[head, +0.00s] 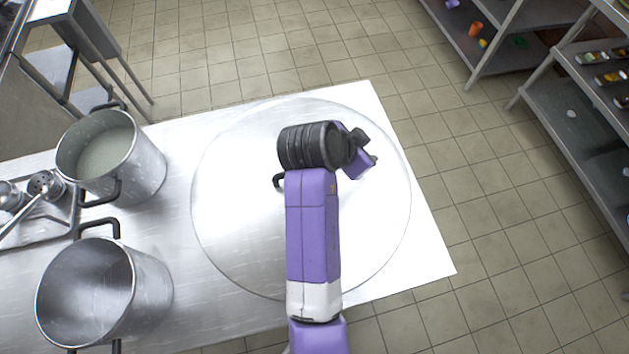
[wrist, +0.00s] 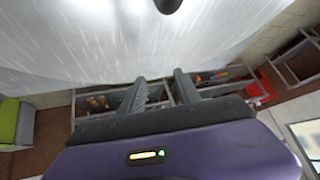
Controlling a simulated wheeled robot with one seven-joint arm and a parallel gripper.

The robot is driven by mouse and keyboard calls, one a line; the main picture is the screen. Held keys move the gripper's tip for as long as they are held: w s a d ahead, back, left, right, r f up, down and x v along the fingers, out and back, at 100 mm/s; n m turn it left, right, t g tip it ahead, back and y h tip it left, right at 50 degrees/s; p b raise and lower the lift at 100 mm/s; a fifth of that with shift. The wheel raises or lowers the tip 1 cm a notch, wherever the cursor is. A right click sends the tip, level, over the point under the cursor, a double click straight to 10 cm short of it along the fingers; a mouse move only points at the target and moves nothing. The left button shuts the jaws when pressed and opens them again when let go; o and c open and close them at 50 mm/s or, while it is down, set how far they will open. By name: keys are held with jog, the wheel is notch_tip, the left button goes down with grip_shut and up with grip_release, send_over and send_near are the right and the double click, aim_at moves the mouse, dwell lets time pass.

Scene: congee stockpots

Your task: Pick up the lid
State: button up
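The lid (head: 235,215) is a very large, round, shiny metal disc lying on the steel table. Its black handle (head: 279,181) shows just left of my arm; the rest of the handle is hidden behind the arm. In the wrist view the lid's pale brushed surface (wrist: 90,50) fills the upper part, with the dark handle (wrist: 169,4) cut off at the top edge. My gripper (wrist: 158,78) is open, its two dark fingers apart with nothing between them. It is apart from the handle.
Two open steel pots with black handles, one filled with pale congee (head: 103,146) and one seemingly empty (head: 88,292), stand left of the lid. A tray with shakers (head: 45,184) is at the far left. Shelves (head: 480,40) stand at right beyond clear floor.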

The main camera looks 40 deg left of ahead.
jog(key=shift+m+g, duration=0.8)
jog(key=shift+g, duration=0.1)
jog(key=s+a+r, duration=0.1)
jog(key=s+a, duration=0.1)
jog(key=s+a+r, duration=0.1)
jog(key=a, duration=0.2)
jog(key=s+a+r, duration=0.1)
jog(key=s+a, duration=0.1)
jog(key=a, duration=0.1)
jog(key=shift+s+r, duration=0.15)
jog(key=shift+s, duration=0.15)
jog(key=s+a, duration=0.1)
jog(key=s, duration=0.1)
jog(key=s+r+m+g+h, duration=0.1)
jog(key=s, duration=0.1)
jog(key=s+a+r+m+g, duration=0.1)
jog(key=s, duration=0.1)
jog(key=shift+s+a, duration=0.3)
jog(key=shift+s, duration=0.1)
jog(key=shift+s+h, duration=0.3)
jog(key=shift+s, duration=0.05)
jog(key=shift+g, duration=0.3)
jog(key=shift+p+x, duration=0.7)
jog(key=shift+x, duration=3.05)
jog(key=shift+s+a, duration=0.1)
grip_shut()
jog(key=shift+r, duration=0.1)
